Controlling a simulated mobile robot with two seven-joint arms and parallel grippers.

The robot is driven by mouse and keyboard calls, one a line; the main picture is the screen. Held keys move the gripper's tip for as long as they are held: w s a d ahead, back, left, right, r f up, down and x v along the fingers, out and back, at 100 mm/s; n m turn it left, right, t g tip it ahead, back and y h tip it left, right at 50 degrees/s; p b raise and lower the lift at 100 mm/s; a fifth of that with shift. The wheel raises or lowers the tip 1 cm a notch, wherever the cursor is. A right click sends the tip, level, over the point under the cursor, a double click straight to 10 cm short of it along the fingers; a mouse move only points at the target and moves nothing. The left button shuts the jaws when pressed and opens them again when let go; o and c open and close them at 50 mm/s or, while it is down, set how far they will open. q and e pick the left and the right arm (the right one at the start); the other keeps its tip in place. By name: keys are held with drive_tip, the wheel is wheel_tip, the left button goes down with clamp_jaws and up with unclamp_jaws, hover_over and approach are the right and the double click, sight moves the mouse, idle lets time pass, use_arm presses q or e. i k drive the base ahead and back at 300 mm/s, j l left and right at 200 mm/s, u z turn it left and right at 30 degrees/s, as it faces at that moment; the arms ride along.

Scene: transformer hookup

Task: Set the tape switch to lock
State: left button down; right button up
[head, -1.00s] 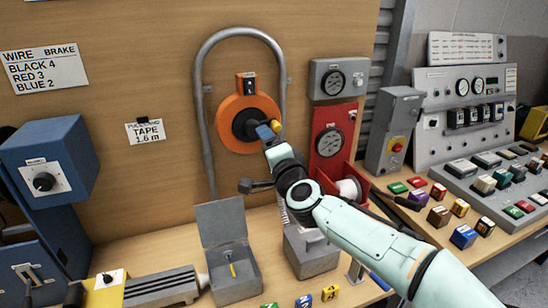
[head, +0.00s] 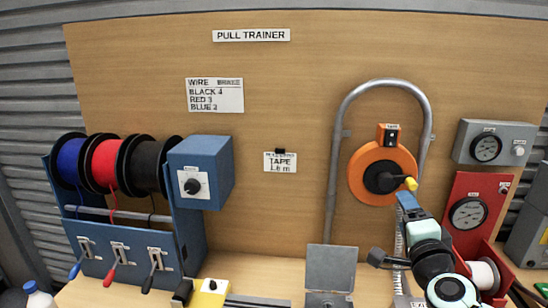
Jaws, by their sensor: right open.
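The orange tape reel (head: 359,181) hangs on the wooden board inside a grey pipe arch. On top of it is an orange block with a small black switch (head: 391,136); its setting is too small to read. A yellow crank knob (head: 411,184) sticks out at the reel's right side. My right gripper (head: 407,200) is open, just below the knob and at the reel's lower right edge, below the switch. I cannot tell whether it touches the knob. My left gripper is out of view.
Wire spools (head: 107,162) and a blue box with a dial (head: 201,171) stand at left. A red gauge panel (head: 468,213) and a grey gauge box (head: 493,142) are right of the reel. An open grey box lid (head: 330,267) stands below. The board between dial box and arch is mostly clear.

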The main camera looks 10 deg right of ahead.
sight(392, 138)
drive_tip(key=k+j, duration=0.2)
drive_tip(key=k, duration=0.3)
drive_tip(key=k+j, duration=0.15)
drive_tip(key=k, duration=0.3)
